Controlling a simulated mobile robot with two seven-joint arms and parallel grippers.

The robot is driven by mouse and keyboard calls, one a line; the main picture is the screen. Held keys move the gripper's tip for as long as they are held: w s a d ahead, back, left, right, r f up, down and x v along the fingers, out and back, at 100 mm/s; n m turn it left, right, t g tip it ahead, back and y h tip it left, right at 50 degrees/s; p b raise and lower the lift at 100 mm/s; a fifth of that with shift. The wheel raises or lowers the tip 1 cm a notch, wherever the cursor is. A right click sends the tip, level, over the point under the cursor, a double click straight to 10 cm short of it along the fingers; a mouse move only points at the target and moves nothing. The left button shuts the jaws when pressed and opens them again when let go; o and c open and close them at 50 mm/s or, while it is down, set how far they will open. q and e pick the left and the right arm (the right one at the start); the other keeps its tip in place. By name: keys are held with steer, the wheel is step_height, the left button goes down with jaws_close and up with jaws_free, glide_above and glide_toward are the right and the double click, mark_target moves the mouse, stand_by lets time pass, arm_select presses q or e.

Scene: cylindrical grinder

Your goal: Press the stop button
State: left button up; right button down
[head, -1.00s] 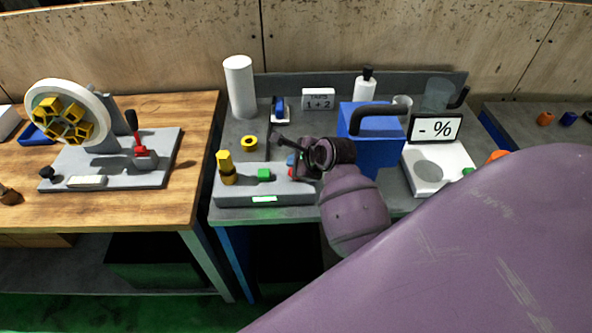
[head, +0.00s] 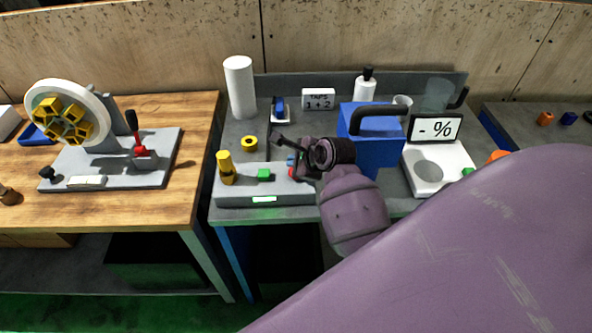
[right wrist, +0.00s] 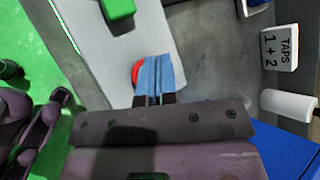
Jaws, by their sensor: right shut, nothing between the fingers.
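The red stop button (right wrist: 136,73) shows in the right wrist view, partly hidden behind my blue fingertips. In the head view only a small red part of the button (head: 291,173) shows below the fingertips. It sits on the grey control box (head: 237,198), to the right of a green button (head: 264,174). My right gripper (right wrist: 157,76) is shut and empty, its fingers together above or right beside the red button. I cannot tell whether they touch it. In the head view the right gripper (head: 291,160) is partly hidden by its own wrist. My left gripper is out of view.
A yellow knob (head: 226,168) stands at the box's left. A blue box with a black handle (head: 376,155) is close to the right of my wrist. A scale (head: 440,172) and a white cylinder (head: 240,88) also stand on the bench. A wheel machine (head: 66,113) stands on the left table.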

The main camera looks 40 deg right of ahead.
steer(key=shift+f, duration=0.2)
stand_by(0.6)
steer(key=shift+f+p, duration=0.2)
steer(key=shift+p, duration=0.15)
steer(key=shift+f, duration=0.6)
stand_by(0.9)
steer(key=shift+r, duration=1.05)
steer(key=shift+w+r, duration=0.1)
steer(key=shift+r, duration=2.45)
